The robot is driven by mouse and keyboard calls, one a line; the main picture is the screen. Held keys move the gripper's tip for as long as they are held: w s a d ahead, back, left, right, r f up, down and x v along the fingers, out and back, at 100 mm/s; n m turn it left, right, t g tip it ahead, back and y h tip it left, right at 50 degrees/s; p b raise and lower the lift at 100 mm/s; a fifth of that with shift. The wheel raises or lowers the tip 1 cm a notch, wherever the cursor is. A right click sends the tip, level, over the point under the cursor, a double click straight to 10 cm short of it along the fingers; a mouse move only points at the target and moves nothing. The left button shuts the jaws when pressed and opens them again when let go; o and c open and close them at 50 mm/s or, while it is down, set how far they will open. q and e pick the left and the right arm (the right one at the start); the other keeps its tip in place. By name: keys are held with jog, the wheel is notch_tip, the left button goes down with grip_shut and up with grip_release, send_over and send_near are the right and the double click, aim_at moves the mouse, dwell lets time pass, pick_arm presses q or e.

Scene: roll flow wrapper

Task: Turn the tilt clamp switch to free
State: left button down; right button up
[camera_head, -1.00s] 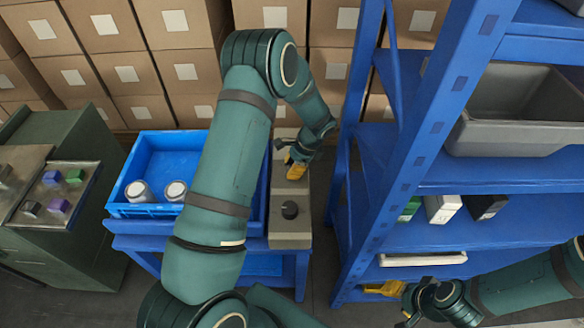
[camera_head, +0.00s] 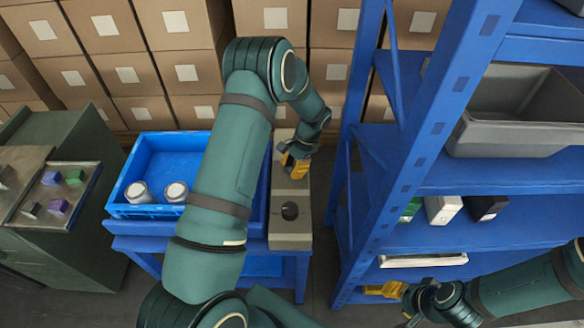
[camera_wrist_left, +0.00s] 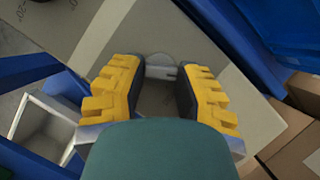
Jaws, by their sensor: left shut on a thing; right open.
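A grey control panel (camera_head: 290,238) lies beside the blue crate. A dark round knob (camera_head: 290,211) sits on its near part. My left gripper (camera_head: 294,167) is over the panel's farther part, beyond that knob. In the left wrist view, its yellow fingers (camera_wrist_left: 160,90) straddle a small grey switch (camera_wrist_left: 161,72), with the jaws shut on it. Most of the switch is hidden by the fingers and wrist, and I cannot read its position. My right gripper (camera_head: 386,289), low at the right near the shelf, is open and partly hidden.
The blue crate (camera_head: 128,211) with two capped jars is left of the panel. A blue shelf rack (camera_head: 413,170) stands close on the right. Cardboard boxes (camera_head: 180,63) are stacked behind. A green cabinet (camera_head: 90,238) with coloured blocks is at far left.

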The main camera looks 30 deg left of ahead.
pick_arm(q)
jog(key=shift+s+f, duration=0.1)
jog(key=c, duration=0.6)
grip_release()
jog(key=v, duration=1.2)
jog(key=shift+d, duration=0.1)
